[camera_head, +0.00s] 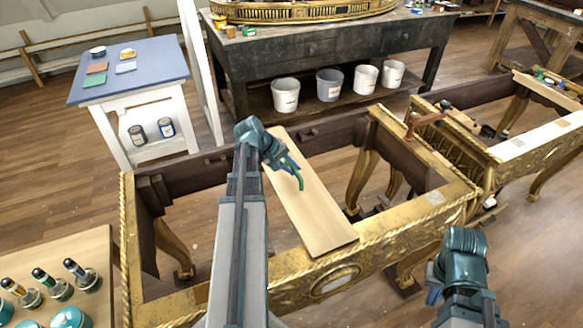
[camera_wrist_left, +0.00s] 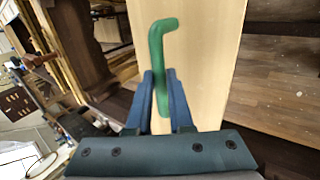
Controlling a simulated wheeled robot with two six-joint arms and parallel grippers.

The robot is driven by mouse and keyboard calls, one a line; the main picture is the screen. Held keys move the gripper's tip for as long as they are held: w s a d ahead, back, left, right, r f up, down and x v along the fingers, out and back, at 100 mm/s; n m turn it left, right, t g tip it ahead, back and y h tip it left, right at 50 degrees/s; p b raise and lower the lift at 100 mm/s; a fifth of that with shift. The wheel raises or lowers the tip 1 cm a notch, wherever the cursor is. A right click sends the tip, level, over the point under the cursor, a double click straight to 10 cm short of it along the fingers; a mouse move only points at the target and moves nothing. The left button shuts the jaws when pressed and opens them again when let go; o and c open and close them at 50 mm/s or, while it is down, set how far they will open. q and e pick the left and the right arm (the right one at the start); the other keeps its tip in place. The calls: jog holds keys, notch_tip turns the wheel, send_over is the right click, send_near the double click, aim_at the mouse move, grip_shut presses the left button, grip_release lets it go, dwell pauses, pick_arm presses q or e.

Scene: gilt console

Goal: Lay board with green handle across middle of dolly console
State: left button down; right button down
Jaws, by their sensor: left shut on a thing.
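A pale wooden board (camera_head: 315,205) with a green handle (camera_head: 299,180) lies across the open frame of the gilt dolly console (camera_head: 370,238), from its back dark rail to its front gilt rail. My left gripper (camera_head: 291,167) is over the board and shut on the green handle. In the left wrist view, the blue fingers of the left gripper (camera_wrist_left: 160,95) are on both sides of the green handle (camera_wrist_left: 157,50), with the board (camera_wrist_left: 205,60) behind it. My right gripper (camera_head: 432,297) is at the lower right, apart from the board; its jaws are too small to read.
A second gilt frame (camera_head: 530,145) adjoins on the right, with a clamp (camera_head: 412,122) near the join. A dark workbench (camera_head: 330,48) with buckets below stands behind. A blue-topped table (camera_head: 140,75) is at the back left.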

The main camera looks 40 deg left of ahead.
pick_arm(q)
jog(key=shift+f, duration=0.2)
dwell(0.4)
jog(key=c, duration=0.7)
grip_release()
jog(key=shift+c, duration=0.2)
jog(key=shift+o, duration=0.2)
jog(key=o, duration=0.7)
jog(key=shift+r, duration=0.1)
notch_tip(320, 180, up, 9)
jog(key=p, duration=0.8)
jog(key=shift+p, duration=0.35)
